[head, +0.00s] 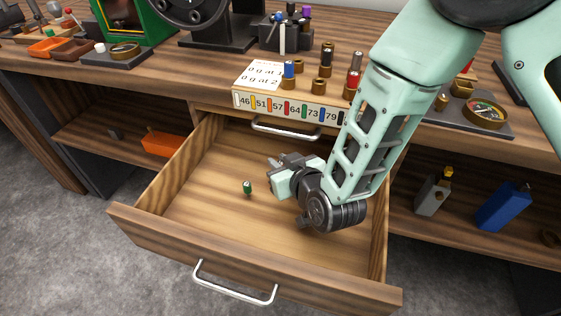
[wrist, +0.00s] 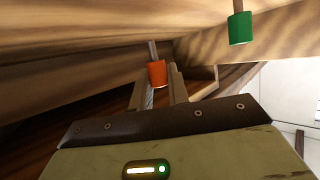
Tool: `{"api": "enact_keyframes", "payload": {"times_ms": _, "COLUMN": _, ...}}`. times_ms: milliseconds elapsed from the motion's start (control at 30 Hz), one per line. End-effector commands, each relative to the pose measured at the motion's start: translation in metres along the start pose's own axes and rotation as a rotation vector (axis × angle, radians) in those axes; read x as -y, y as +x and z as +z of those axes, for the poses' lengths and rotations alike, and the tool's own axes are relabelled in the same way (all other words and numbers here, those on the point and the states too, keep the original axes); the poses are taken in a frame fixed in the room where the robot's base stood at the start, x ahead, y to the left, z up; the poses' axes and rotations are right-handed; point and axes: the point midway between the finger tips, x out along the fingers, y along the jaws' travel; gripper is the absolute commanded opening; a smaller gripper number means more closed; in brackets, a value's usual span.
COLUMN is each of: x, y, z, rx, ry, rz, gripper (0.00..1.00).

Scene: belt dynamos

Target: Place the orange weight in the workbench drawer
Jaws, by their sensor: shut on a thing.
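The orange weight (wrist: 156,75) shows in the wrist view as a small cylinder with a thin stem, between the two fingertips. My gripper (wrist: 157,84) is shut on it. In the head view my gripper (head: 280,162) is inside the open workbench drawer (head: 190,243), near its back middle. The orange weight cannot be made out there. I cannot tell if it touches the drawer floor. A green weight (head: 247,188) stands on the drawer floor to the left of my gripper, and also shows in the wrist view (wrist: 240,28).
A numbered rack (head: 300,104) with several coloured weights and brass sockets stands on the bench above the drawer. The drawer's front has a metal handle (head: 235,286). An orange box (head: 162,144) lies on the left shelf. The drawer's front and left floor are mostly clear.

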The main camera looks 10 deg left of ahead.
Motion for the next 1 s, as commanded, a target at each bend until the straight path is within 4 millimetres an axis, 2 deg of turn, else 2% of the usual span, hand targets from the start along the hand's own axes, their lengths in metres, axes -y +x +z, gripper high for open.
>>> {"api": "enact_keyframes", "payload": {"times_ms": 267, "x": 0.000, "y": 0.002, "z": 0.005, "rx": -0.001, "ry": 0.000, "rz": 0.000, "gripper": 0.00}}
{"api": "enact_keyframes", "payload": {"times_ms": 300, "x": 0.000, "y": 0.002, "z": 0.005, "rx": 0.000, "ry": 0.000, "rz": 0.000, "gripper": 0.25}}
{"api": "enact_keyframes", "payload": {"times_ms": 367, "x": 0.000, "y": 0.002, "z": 0.005, "rx": 0.000, "ry": 0.000, "rz": 0.000, "gripper": 0.39}}
{"api": "enact_keyframes", "payload": {"times_ms": 667, "x": 0.000, "y": 0.002, "z": 0.004, "rx": 0.000, "ry": 0.000, "rz": 0.000, "gripper": 0.39}}
{"api": "enact_keyframes", "payload": {"times_ms": 833, "x": 0.000, "y": -0.004, "z": -0.010, "rx": 0.000, "ry": 0.000, "rz": 0.000, "gripper": 0.39}}
{"api": "enact_keyframes", "payload": {"times_ms": 867, "x": 0.000, "y": -0.007, "z": -0.011, "rx": 0.000, "ry": 0.000, "rz": 0.000, "gripper": 0.39}}
{"api": "enact_keyframes", "payload": {"times_ms": 1000, "x": 0.000, "y": -0.038, "z": -0.006, "rx": 0.002, "ry": -0.003, "rz": -0.002, "gripper": 0.39}}
